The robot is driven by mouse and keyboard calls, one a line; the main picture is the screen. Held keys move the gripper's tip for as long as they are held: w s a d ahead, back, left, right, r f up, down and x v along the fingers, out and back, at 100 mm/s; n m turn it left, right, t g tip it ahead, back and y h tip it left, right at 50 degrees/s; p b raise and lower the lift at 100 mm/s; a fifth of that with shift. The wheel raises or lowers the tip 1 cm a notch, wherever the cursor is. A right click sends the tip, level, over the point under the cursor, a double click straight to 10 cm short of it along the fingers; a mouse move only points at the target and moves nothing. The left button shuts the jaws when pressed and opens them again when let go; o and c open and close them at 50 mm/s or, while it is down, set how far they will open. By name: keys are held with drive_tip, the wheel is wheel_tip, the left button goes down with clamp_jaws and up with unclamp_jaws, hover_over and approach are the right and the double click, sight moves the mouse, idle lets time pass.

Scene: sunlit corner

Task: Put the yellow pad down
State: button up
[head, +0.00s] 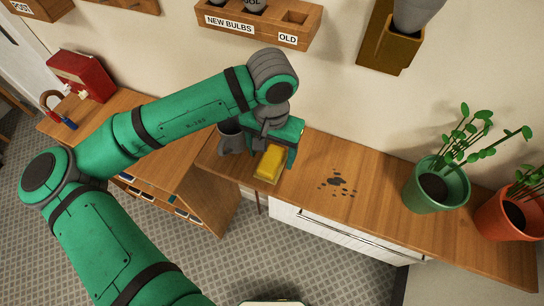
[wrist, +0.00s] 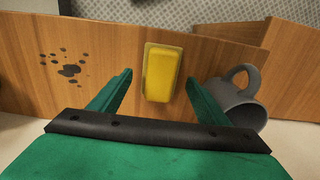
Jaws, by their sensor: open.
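The yellow pad (head: 269,163) lies on the wooden counter near its front edge, just below my gripper in the head view. In the wrist view the yellow pad (wrist: 161,73) sits between and beyond the two green fingers, with a gap on each side. My gripper (wrist: 160,95) is open and empty, and its fingers do not touch the pad there. In the head view my gripper (head: 276,153) is over the counter, and it partly covers the pad's upper end.
A grey mug (wrist: 238,100) is close beside the right finger in the wrist view. Dark spots (head: 337,184) mark the counter (head: 385,200) to the right of the pad. A green pot (head: 436,189) and an orange pot (head: 508,213) with plants stand further right. Wall boxes (head: 258,22) hang above.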

sight(271, 158)
wheel_tip(271, 158, up, 9)
drive_tip(key=shift+r, duration=0.15)
idle(0.7)
